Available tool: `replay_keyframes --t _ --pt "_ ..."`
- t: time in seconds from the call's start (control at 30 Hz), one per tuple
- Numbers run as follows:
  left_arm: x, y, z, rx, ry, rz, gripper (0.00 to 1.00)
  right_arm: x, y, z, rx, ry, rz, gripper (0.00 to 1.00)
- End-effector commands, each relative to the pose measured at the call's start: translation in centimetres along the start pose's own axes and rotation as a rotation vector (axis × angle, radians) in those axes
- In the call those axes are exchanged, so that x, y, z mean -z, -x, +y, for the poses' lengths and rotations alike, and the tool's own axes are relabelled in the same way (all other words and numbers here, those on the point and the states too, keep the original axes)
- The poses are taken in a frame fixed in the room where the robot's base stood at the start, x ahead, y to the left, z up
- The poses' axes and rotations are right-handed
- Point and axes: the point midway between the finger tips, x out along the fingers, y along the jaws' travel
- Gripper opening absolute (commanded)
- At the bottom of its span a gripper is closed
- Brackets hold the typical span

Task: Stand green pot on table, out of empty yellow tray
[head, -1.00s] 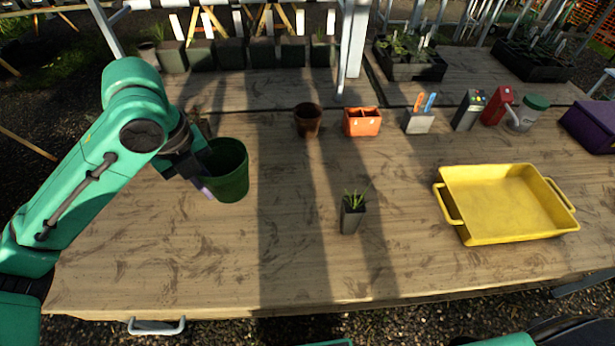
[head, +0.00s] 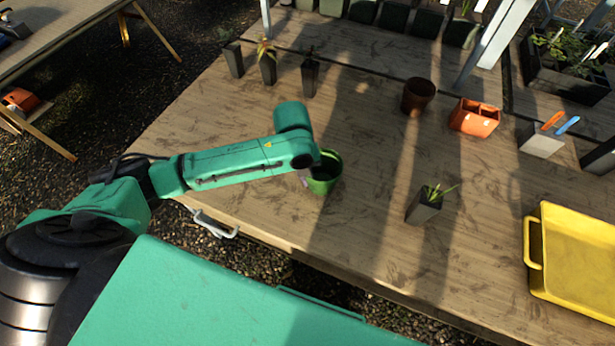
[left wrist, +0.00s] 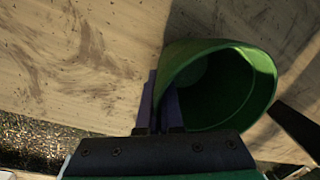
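The green pot (head: 325,174) is over the near part of the wooden table (head: 375,240), partly hidden behind my left arm. In the left wrist view the green pot (left wrist: 215,85) shows its open mouth, and its wall lies between the two fingers of my left gripper (left wrist: 160,105). That gripper (head: 306,178) is shut on the pot's rim. I cannot tell whether the pot's base touches the table. The yellow tray (head: 575,255) is at the right edge, cut off by the frame, and its visible part is empty. My right gripper is out of view.
A small grey pot with a plant (head: 424,207) stands between the green pot and the tray. A brown pot (head: 418,96), an orange holder (head: 474,118) and a grey tool holder (head: 541,140) stand farther back. Small dark plant pots (head: 310,77) stand at the far left. Bare table surrounds the green pot.

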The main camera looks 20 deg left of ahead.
Motion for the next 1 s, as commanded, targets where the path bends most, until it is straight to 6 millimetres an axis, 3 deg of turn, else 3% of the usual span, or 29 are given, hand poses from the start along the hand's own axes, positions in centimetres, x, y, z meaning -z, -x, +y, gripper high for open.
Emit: replay_keyframes --t 0.33,0.4,0.43,0.77,0.87,1.0 --pt "0.0 -0.5 0.0 0.001 -0.001 0.000 0.00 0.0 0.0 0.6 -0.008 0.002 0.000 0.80" --pt "0.0 -0.5 0.0 0.001 -0.001 0.000 0.26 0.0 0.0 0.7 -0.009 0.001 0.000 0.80" --pt "0.0 -0.5 0.0 0.001 0.000 0.000 0.33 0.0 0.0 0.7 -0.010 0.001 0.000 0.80" --pt "0.0 -0.2 0.0 0.002 0.000 -0.001 0.33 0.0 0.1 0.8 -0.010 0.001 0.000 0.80" --pt "-0.1 1.0 -0.1 0.003 0.000 -0.004 0.33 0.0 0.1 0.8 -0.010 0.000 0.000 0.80" --pt "-0.2 4.5 -0.1 0.005 -0.001 -0.005 0.33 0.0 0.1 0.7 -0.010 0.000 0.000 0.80"
